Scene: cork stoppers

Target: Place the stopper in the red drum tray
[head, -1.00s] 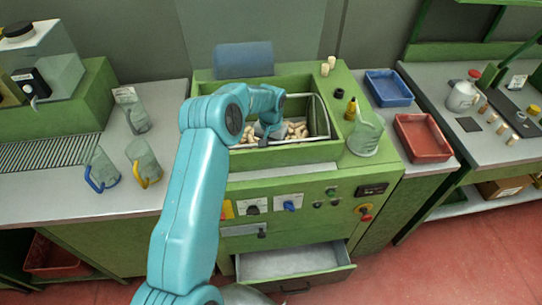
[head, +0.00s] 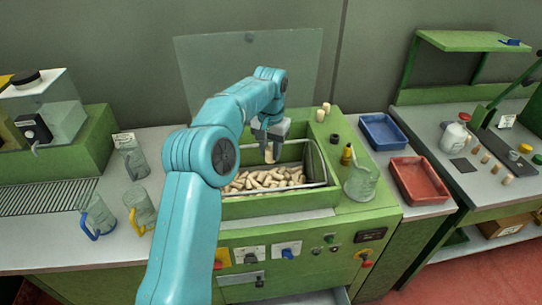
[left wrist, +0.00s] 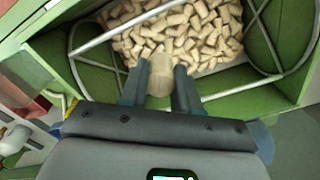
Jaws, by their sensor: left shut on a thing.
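My left gripper (head: 270,140) is shut on a pale cork stopper (head: 270,152) and holds it above the heap in the green drum. In the left wrist view the stopper (left wrist: 160,75) sits between the two fingertips of the gripper (left wrist: 160,85). Loose corks (head: 262,179) fill the bottom of the drum's box, and the heap also shows in the left wrist view (left wrist: 185,38). The red tray (head: 433,200) lies to the right of the machine and looks empty. My right gripper is not in view.
A blue tray (head: 383,118) lies behind the red tray. A clear jug (head: 360,182), a small yellow bottle (head: 347,154) and two corks (head: 324,110) stand on the machine's right top. A metal rail (head: 318,160) runs around the box opening. Jugs (head: 99,214) stand on the left counter.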

